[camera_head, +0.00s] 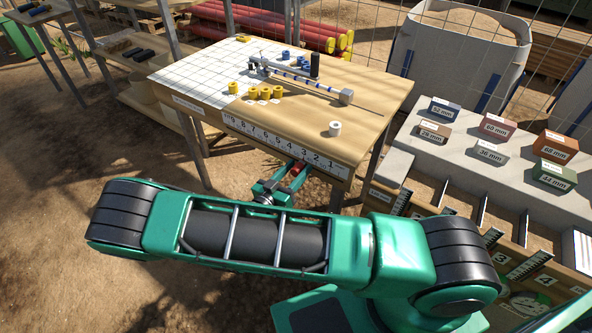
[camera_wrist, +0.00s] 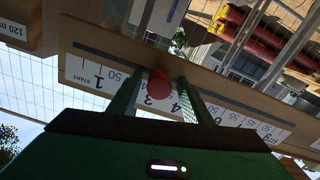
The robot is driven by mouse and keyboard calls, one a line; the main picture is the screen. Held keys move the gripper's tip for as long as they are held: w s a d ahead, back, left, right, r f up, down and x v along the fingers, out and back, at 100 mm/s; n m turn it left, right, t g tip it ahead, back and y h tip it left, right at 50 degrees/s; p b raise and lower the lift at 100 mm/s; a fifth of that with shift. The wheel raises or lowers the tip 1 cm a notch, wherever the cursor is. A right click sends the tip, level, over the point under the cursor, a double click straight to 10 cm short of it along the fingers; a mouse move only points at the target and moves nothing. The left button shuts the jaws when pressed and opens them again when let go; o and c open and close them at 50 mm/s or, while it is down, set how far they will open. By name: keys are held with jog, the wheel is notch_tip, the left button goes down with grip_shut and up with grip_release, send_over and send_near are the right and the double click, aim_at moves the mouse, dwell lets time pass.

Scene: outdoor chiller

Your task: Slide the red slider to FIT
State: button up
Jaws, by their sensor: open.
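The red slider (camera_head: 296,167) sits on the white numbered scale (camera_head: 262,140) along the table's front edge, near the 3 and 4. In the wrist view the slider's round red knob (camera_wrist: 159,86) shows between my two fingers. My gripper (camera_head: 291,174) is at the table's front edge with its fingers on either side of the knob. The fingers (camera_wrist: 158,82) stand apart, with a gap visible around the knob; contact cannot be told. In the wrist view the scale (camera_wrist: 98,76) has START at its left end.
The wooden table (camera_head: 375,90) above the scale holds yellow rings (camera_head: 252,93), a white ring (camera_head: 335,129) and a rod with blue rings (camera_head: 305,82). Labelled blocks (camera_head: 490,152) stand on a grey bench at the right. Open dirt ground lies to the left.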

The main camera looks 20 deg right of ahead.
grip_shut()
dwell(1.4)
